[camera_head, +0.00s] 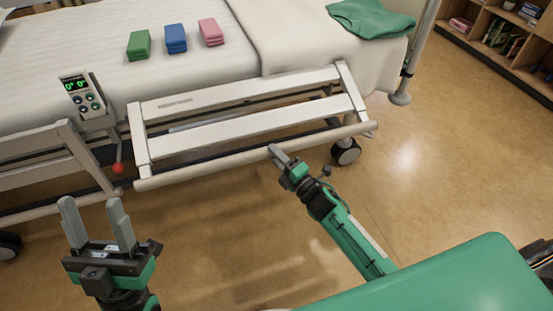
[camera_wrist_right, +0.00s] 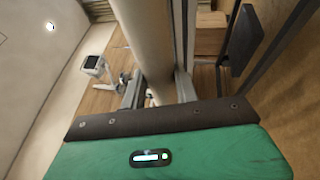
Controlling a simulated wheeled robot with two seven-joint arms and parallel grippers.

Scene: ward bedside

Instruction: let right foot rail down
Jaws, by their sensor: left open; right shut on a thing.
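The right foot rail (camera_head: 240,132) is a cream frame of flat bars on the near side of the bed, below the mattress top. A rounded tube (camera_head: 205,170) runs along its lower edge. My right gripper (camera_head: 277,153) is at this tube, right of its middle, and is shut on it. In the right wrist view a thick pale tube (camera_wrist_right: 152,40) passes between the grey fingers (camera_wrist_right: 158,88). A red knob (camera_head: 117,168) hangs on a short stem by the rail's left end. My left gripper (camera_head: 97,225) is open and empty, in front of the left rail.
Another cream rail (camera_head: 42,165) lies to the left. A control panel (camera_head: 83,95) stands between the rails. A caster (camera_head: 345,152) is under the foot end. The floor in front is clear.

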